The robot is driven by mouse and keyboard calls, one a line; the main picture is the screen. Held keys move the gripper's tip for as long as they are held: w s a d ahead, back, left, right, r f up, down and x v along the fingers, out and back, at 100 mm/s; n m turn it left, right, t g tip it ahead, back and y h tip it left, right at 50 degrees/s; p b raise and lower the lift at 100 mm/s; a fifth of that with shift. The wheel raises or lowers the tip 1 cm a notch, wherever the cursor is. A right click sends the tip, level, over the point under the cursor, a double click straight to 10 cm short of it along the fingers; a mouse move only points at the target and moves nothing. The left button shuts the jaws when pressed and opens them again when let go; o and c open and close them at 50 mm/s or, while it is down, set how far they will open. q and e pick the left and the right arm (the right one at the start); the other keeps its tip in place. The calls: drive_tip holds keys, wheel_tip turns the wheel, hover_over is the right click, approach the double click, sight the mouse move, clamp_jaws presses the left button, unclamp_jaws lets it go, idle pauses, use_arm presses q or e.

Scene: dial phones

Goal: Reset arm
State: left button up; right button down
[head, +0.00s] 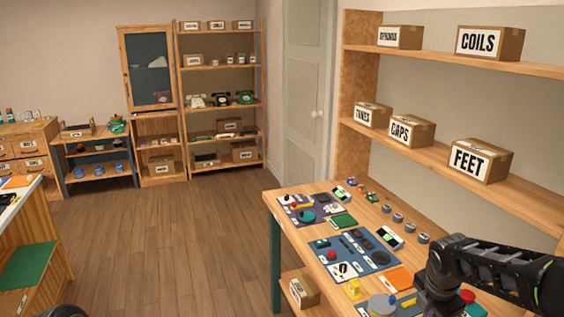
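My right arm (490,268) comes in from the right edge over the near part of the wooden workbench (284,237). Its dark wrist bends downward, and the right gripper (434,303) is low at the bottom of the head view. Its fingers cannot be made out, so I cannot tell whether it is open or holds anything. My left gripper is not in view.
The bench carries a blue mat (349,252), a purple mat (301,214), an orange pad (397,279) and several small phone parts. Floor (190,245) left of the bench is clear.

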drive_tip(key=a+f+m+y, duration=0.1)
drive_tip(key=a+f+m, duration=0.1)
drive_tip(key=a+m, duration=0.1)
drive_tip(key=w+a+f+m+t+y, duration=0.1)
drive_tip(key=a+f+m, duration=0.2)
drive_tip(key=w+a+f+m+t+y, duration=0.1)
drive_tip(key=a+f+m, duration=0.2)
drive_tip(key=a, duration=0.1)
drive_tip(key=shift+w+f+m, duration=0.1)
drive_tip(key=shift+m, duration=0.2)
drive_tip(key=s+a+f+m+y, duration=0.2)
drive_tip(key=s+a+f+m, duration=0.2)
drive_tip(key=a+f+m, duration=0.5)
drive_tip(key=s+a+f+m+g, duration=0.1)
drive_tip(key=s+a+f, duration=0.3)
drive_tip(key=s, duration=0.3)
drive_tip(key=s+a+f+m+g, duration=0.1)
drive_tip(key=s+a+f, duration=0.3)
drive_tip(key=s, duration=0.4)
drive_tip(key=s+a+f+m+g+y, duration=0.1)
drive_tip(key=s+a+f, duration=0.3)
drive_tip(key=s, duration=0.4)
drive_tip(key=shift+s+a+f+m+g, duration=0.25)
drive_tip(key=shift+f+m+g, duration=0.25)
drive_tip(key=shift+f+m, duration=0.15)
drive_tip(key=c, duration=2.1)
unclamp_jaws()
